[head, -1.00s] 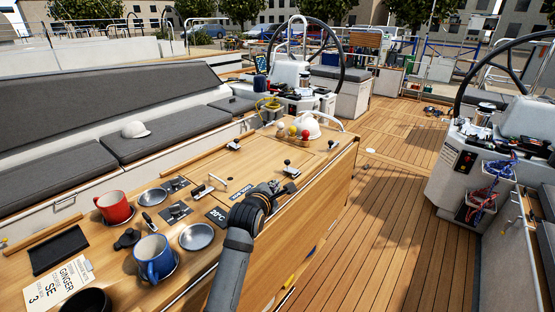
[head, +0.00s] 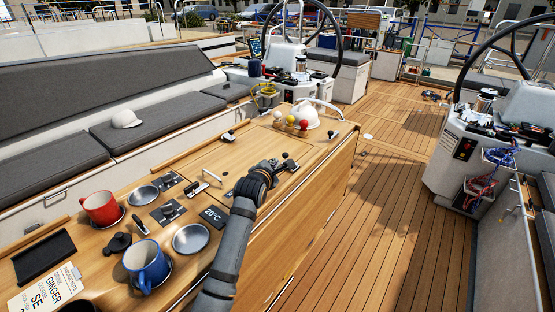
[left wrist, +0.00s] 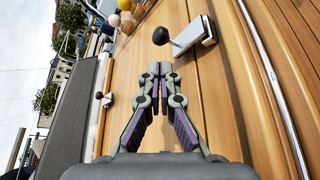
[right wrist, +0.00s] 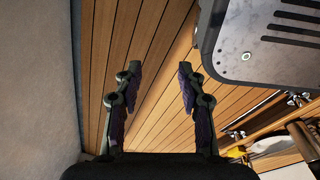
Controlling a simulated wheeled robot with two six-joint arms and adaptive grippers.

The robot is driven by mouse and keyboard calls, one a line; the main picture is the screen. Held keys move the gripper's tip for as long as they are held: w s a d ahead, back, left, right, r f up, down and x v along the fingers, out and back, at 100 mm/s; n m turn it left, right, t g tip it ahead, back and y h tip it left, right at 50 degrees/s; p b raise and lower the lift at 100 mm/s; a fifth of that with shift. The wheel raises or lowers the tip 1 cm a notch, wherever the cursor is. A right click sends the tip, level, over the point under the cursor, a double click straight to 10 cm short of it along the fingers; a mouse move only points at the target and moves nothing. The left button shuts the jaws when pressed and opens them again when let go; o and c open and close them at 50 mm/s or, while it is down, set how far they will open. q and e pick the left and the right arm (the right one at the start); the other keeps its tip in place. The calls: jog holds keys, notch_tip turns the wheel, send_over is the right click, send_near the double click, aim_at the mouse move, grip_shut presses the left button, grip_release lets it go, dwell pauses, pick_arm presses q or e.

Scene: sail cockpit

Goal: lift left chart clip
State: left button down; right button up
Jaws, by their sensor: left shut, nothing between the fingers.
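Two small clips with dark-knobbed levers stand on the wooden table top. The left chart clip (head: 228,136) is towards the seat side and also shows at the left in the left wrist view (left wrist: 106,100). The right clip (head: 291,164) is near the table's deck-side edge; in the left wrist view its pale plate (left wrist: 194,34) lies ahead of the fingers. My left gripper (left wrist: 159,68) is shut and empty above the table, beside the right clip and apart from the left one. My right gripper (right wrist: 160,75) is open and empty above the deck.
Red mug (head: 101,208), blue mug (head: 148,263), and metal dishes (head: 190,238) crowd the table's near end. Coloured balls (head: 290,120) and a white dome (head: 306,114) stand at its far end. Bare wood lies around the left clip. A grey console (right wrist: 255,50) is near my right gripper.

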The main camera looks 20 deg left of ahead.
pick_arm(q)
jog(key=x, duration=0.4)
jog(key=shift+w+f, duration=0.15)
jog(key=shift+w, duration=0.25)
pick_arm(e)
jog(key=shift+s+a+r, duration=0.1)
jog(key=shift+a+r, duration=0.1)
jog(key=shift+a, duration=0.3)
jog(key=shift+d, duration=0.2)
